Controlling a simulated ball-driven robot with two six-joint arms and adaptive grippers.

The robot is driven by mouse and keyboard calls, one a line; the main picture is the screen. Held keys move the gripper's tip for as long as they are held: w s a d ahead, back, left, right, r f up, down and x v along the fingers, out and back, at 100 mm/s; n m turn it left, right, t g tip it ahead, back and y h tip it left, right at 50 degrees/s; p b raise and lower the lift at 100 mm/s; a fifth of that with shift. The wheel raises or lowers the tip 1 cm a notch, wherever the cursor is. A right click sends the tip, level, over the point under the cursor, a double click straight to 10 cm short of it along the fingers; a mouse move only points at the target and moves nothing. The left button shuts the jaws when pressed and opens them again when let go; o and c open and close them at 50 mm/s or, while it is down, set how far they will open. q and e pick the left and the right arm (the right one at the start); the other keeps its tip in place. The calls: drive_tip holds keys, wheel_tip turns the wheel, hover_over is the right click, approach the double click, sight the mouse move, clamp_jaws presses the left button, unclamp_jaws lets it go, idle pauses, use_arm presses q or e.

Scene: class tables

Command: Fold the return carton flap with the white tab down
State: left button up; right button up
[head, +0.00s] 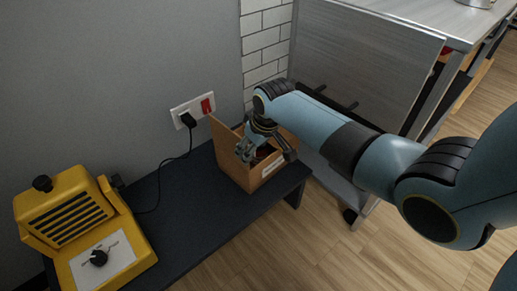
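The return carton (236,168) is a brown open-topped box standing near the right end of a dark bench. A brown flap (222,134) stands up at its left side, tilted outward. A white patch (273,167) is on the carton's right-hand face; I cannot tell whether it is the tab or a label. My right gripper (265,150) reaches in from the right and points down over the carton's opening, hiding part of it. Its fingers look spread apart. Something dark and red shows inside the carton, mostly hidden. My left gripper is out of view.
A yellow machine (75,222) with a black knob stands at the bench's left end. Its black cord runs to a wall socket (192,110) behind the carton. The dark bench (190,205) is clear between them. A grey metal table (360,60) stands close on the right.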

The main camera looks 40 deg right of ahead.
drive_tip(key=shift+f+b, duration=0.5)
drive_tip(key=shift+f, duration=0.75)
idle(0.9)
drive_tip(key=shift+p, duration=0.3)
idle(0.7)
clamp_jaws()
drive_tip(key=shift+w+d+y, duration=0.15)
drive_tip(key=shift+d+y, duration=0.65)
drive_tip(key=shift+y, duration=0.1)
